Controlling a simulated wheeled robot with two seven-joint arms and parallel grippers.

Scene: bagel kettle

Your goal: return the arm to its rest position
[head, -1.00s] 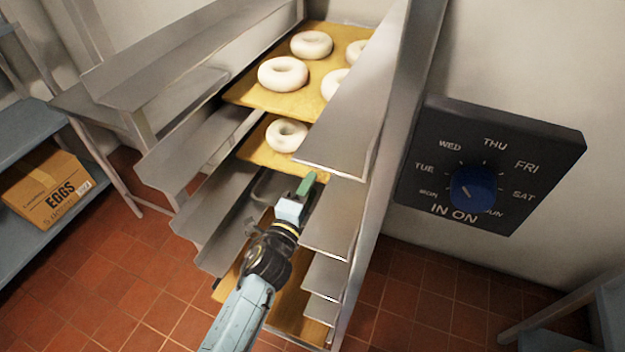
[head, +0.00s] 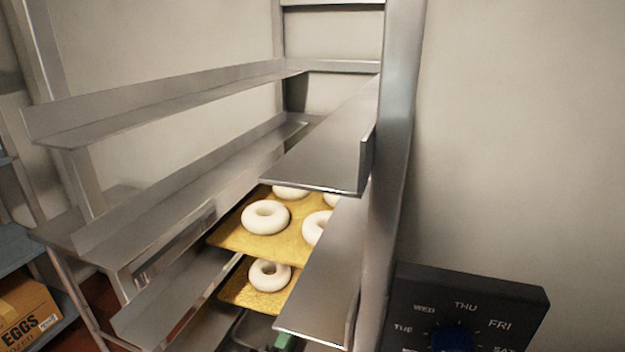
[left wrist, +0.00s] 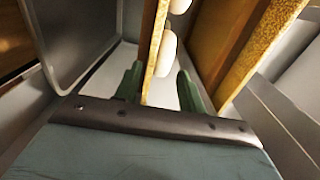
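My left gripper (left wrist: 160,90) shows in the left wrist view with two green fingers spread apart. The edge of a yellow board (left wrist: 155,50) with white bagels (left wrist: 167,52) runs between the fingers, close to one finger and with a gap to the other. I cannot tell whether it touches. In the head view only a bit of the green fingers (head: 285,342) shows at the bottom edge, by the lower board (head: 252,296) with a bagel (head: 269,275). The rest of that arm is out of frame. My right gripper is in neither view.
A metal rack (head: 395,150) with angled rails surrounds the boards. The upper board (head: 235,236) carries several bagels. A black day-dial box (head: 520,298) is on the right, and an egg carton (head: 22,310) sits on a shelf at left. Upper rails are empty.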

